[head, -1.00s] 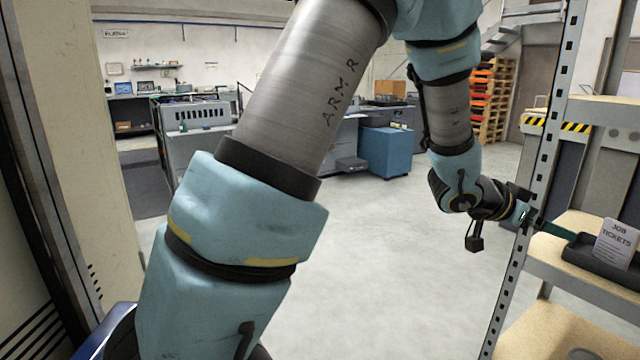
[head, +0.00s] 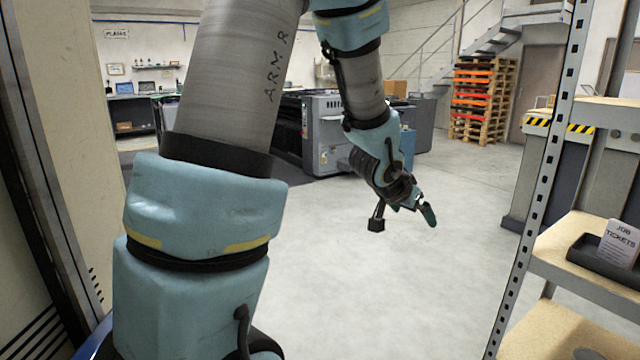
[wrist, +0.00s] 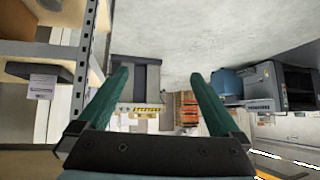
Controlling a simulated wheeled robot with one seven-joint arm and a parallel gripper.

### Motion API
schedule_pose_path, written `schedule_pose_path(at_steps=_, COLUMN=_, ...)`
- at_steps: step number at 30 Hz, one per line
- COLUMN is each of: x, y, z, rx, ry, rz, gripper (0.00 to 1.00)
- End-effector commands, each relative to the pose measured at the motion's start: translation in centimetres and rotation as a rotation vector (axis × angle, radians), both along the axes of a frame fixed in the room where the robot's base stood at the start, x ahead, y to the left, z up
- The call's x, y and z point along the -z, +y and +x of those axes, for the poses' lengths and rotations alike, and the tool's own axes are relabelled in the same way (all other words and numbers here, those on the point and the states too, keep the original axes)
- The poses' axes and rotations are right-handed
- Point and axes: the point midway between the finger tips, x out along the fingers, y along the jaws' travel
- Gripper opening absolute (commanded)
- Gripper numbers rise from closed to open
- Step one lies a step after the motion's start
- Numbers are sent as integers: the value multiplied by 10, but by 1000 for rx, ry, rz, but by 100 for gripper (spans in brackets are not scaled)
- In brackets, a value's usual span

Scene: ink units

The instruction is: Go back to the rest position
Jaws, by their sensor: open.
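My gripper (head: 428,213) hangs in free air over the open floor, in the middle right of the head view. It is left of the shelf rack and apart from it. In the wrist view its two green fingers (wrist: 160,90) stand wide apart with nothing between them. My arm crosses the left and middle of the head view and hides part of the room.
A shelf rack (head: 533,190) with wooden shelves stands at the right. It bears a dark tray (head: 590,262) with a job tickets card (head: 617,243). Grey machines (head: 335,135) and stacked pallets (head: 481,100) stand far back. The floor (head: 400,290) between is clear.

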Motion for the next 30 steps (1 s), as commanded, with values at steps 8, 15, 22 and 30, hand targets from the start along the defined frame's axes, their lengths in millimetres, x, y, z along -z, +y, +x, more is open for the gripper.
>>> schedule_pose_path(at_steps=8, x=24, y=193, z=-38, rx=-458, ry=325, rz=203, gripper=100)
schedule_pose_path(at_steps=15, x=32, y=262, z=-113, rx=-658, ry=604, rz=242, gripper=100)
schedule_pose_path(at_steps=22, x=33, y=268, z=-128, rx=-683, ry=659, rz=243, gripper=100)
schedule_pose_path(at_steps=30, x=33, y=268, z=-127, rx=-681, ry=658, rz=243, gripper=78)
